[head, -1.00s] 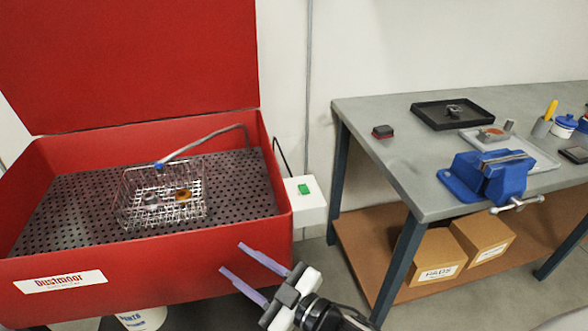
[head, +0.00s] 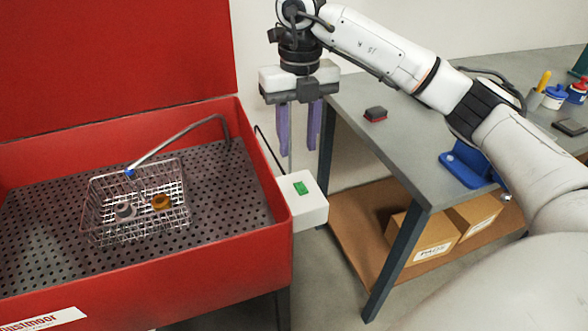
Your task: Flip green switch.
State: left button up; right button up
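The green switch (head: 300,188) sits on top of a white box (head: 308,212) at the right side of the red parts washer (head: 190,276). My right gripper (head: 298,148) points down with its two purple fingers apart and nothing between them. In the picture its fingertips are just above the switch; a gap shows between them. My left gripper is not in view.
A wire basket (head: 92,212) with small parts stands on the washer's perforated tray (head: 40,225), under a bent metal spout (head: 180,142). The grey workbench (head: 385,170) is to the right, with a blue vise (head: 462,168) and a small red-and-black block (head: 375,114).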

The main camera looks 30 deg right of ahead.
aim_at(299, 184)
jog(key=f, duration=0.5)
jog(key=f+p, duration=0.1)
jog(key=f, duration=0.4)
jog(key=shift+d, duration=0.2)
